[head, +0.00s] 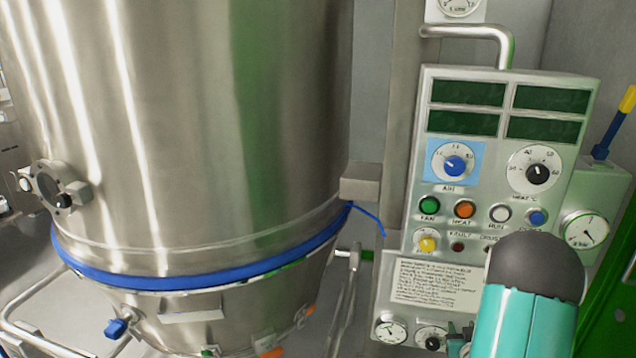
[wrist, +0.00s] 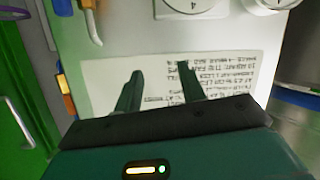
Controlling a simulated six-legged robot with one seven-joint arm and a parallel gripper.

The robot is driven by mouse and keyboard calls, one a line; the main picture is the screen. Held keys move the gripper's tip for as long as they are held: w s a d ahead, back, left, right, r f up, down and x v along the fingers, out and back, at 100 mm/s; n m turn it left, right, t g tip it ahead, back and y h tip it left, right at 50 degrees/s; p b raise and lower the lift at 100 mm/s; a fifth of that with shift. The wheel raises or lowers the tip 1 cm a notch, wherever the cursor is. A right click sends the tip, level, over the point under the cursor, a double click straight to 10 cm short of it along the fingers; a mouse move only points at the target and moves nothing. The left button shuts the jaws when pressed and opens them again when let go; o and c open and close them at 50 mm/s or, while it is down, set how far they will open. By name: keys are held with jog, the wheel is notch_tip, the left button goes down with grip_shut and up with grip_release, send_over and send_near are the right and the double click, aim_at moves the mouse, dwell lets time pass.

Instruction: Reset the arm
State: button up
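My gripper (wrist: 160,85) shows in the wrist view with its two dark green fingers apart and nothing between them. The fingers point at a printed label (wrist: 110,75) on the pale control panel. In the head view, my teal and black arm covers the lower right of the control panel (head: 590,85), and my gripper's fingers are mostly hidden behind it. The panel carries dark displays, a blue air knob (head: 455,166), a black heat knob (head: 538,174) and a row of coloured buttons. The printed label (head: 437,283) also shows in the head view, left of my arm.
A large steel vessel (head: 180,120) with a blue band (head: 190,277) fills the left. A bent metal handle (head: 470,31) stands out above the panel. A gauge (head: 585,231) and a yellow-tipped lever (head: 628,98) are at the right. A green panel (wrist: 25,130) shows in the wrist view.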

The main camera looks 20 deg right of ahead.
jog(key=w+a+r+n+g+y, duration=0.1)
jog(key=w+a+r+g+y, duration=0.15)
jog(key=a+r, duration=1.65)
jog(key=s+a+r+n+g+y, duration=0.1)
jog(key=s+a+r+g+y, duration=0.1)
jog(key=s+a, duration=0.7)
jog(key=s+a+r+n+g+y, duration=0.1)
jog(key=s+a+r, duration=0.3)
jog(key=s+a, duration=0.5)
jog(key=shift+s+a+n+g+y, duration=0.4)
jog(key=shift+a+g+y, duration=0.25)
jog(key=shift+a+g, duration=0.2)
jog(key=shift+w+r, duration=0.1)
jog(key=shift+c, duration=0.4)
jog(key=shift+d, duration=0.15)
